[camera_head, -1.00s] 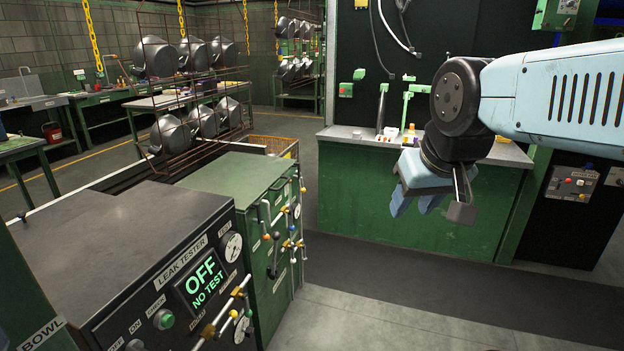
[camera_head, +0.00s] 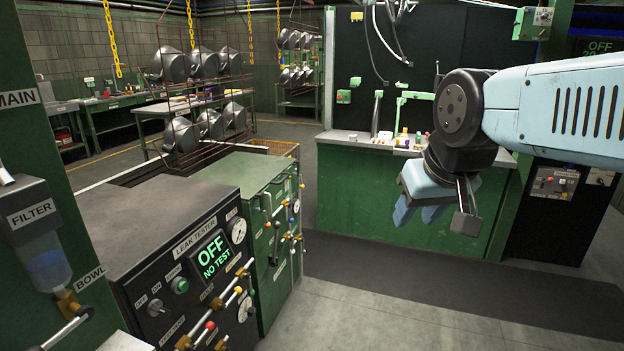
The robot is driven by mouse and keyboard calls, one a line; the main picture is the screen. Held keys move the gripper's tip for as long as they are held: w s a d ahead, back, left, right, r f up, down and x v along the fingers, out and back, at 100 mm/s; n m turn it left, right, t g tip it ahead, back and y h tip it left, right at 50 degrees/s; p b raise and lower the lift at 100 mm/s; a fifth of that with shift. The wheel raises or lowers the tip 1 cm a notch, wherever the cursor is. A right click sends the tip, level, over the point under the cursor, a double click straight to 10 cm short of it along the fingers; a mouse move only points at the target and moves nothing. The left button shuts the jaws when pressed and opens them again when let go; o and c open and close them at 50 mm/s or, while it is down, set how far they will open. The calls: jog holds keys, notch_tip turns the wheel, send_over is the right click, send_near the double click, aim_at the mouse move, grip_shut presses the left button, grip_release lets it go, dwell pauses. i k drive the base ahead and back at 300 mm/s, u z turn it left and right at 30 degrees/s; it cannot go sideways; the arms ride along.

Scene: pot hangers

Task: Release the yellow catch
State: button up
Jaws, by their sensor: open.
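The leak tester (camera_head: 185,255), a dark box at the lower left, reads "OFF NO TEST". Its front has several levers with coloured knobs, among them a yellow knob (camera_head: 239,290) and a red knob (camera_head: 210,325). More small coloured knobs sit on the front of the green cabinet (camera_head: 250,185) behind it. I cannot tell which part is the yellow catch. My gripper (camera_head: 418,210), with light blue fingers, is open and seems empty. It hangs right of the cabinet, in front of the green workbench, well apart from the knobs.
A filter bowl (camera_head: 47,268) on a green post stands at the left edge. The pot rack (camera_head: 205,115) with several grey pots stands behind the cabinet. The green workbench (camera_head: 400,200) holds small coloured items. The floor mat (camera_head: 400,285) at the centre right is clear.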

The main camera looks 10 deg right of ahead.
aim_at(302, 186)
jog(key=k, duration=0.4)
jog(key=u, duration=0.15)
jog(key=i, duration=0.95)
jog(key=z, duration=0.15)
jog(key=k, duration=0.65)
jog(key=z, duration=0.35)
jog(key=i, duration=1.5)
jog(key=z, duration=0.4)
